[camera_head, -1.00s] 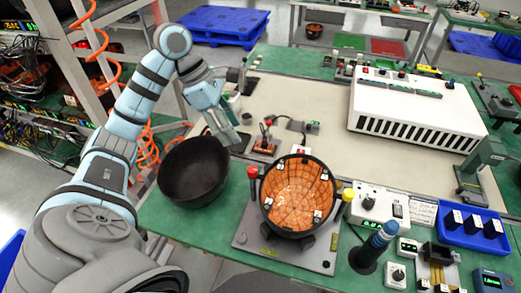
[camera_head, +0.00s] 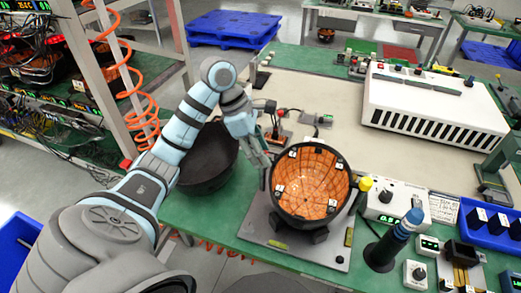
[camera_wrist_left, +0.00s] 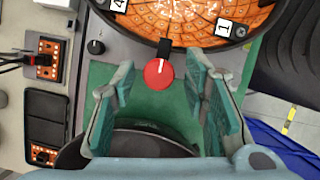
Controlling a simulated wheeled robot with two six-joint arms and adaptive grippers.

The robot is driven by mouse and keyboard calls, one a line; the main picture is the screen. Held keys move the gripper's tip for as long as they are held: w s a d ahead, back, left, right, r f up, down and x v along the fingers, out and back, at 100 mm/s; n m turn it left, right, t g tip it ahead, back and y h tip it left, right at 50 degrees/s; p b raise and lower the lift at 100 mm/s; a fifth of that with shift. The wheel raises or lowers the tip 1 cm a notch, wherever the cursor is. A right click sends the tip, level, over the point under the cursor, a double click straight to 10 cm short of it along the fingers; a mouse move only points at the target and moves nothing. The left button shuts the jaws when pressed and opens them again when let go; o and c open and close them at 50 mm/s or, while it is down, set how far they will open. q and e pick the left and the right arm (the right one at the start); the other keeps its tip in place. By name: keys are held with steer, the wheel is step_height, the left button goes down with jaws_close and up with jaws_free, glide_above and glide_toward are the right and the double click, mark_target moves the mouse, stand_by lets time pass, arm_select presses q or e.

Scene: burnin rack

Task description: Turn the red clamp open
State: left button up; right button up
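The red clamp (camera_wrist_left: 158,73) is a round red knob with a white line, at the rim of the orange-lined bowl fixture (camera_head: 311,180). In the left wrist view it shows between the tips of my left gripper (camera_wrist_left: 160,68), whose fingers stand apart on both sides of it with a visible gap. In the head view my left gripper (camera_head: 262,168) is at the left rim of the bowl and hides the red clamp. A yellow clamp (camera_head: 365,184) shows at the bowl's right. My right gripper is not in view.
A black bowl (camera_head: 206,160) stands left of the fixture, partly behind my left arm. A blue-topped post (camera_head: 412,218) and a control box (camera_head: 396,206) stand to the right. A white vented unit (camera_head: 432,105) is at the back. The beige mat (camera_head: 330,85) has free room.

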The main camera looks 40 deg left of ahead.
arm_select(q)
steer(key=shift+w, duration=0.1)
jaws_close()
